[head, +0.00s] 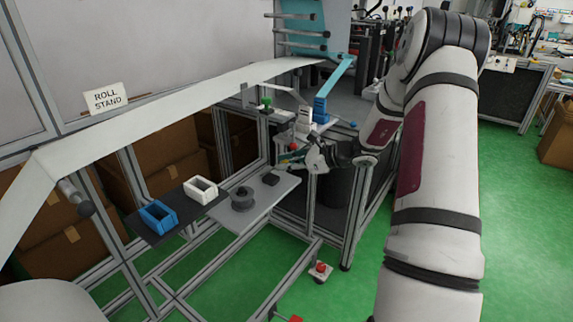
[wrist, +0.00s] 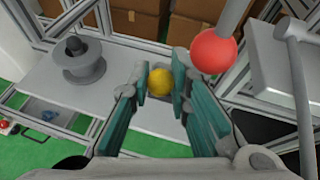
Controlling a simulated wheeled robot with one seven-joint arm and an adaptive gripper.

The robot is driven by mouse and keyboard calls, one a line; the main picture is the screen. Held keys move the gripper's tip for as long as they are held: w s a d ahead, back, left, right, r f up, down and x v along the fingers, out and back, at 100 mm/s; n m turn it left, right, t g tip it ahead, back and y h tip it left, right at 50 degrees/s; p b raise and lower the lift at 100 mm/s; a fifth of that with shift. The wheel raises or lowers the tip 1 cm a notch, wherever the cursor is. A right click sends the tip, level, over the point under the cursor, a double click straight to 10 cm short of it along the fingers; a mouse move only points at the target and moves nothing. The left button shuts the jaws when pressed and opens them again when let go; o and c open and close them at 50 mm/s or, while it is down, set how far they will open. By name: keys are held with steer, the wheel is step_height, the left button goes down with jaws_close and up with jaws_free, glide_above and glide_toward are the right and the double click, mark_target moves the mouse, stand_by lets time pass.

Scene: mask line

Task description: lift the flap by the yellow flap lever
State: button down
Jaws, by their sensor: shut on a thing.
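The round yellow knob of the flap lever (wrist: 159,82) sits between my two teal fingers in the wrist view. My gripper (wrist: 161,84) is shut on it; a narrow gap seems to show at the knob's sides in this view. The lever's rod and the flap cannot be made out there. In the head view my gripper (head: 291,158) is at the machine's frame, above the back end of the grey shelf, and the knob is too small to tell.
A red ball knob on a grey rod (wrist: 213,50) stands close to my right finger. A dark grey spool (head: 243,198) is on the grey shelf (head: 268,203). White (head: 201,190) and blue (head: 158,216) frames lie on a black shelf. A white web (head: 160,112) runs above.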

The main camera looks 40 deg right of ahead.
steer(key=shift+w+r, duration=0.1)
steer(key=shift+r, duration=0.05)
steer(key=c, duration=1.5)
jaws_free()
steer(key=shift+o, duration=0.2)
steer(key=v, duration=1.2)
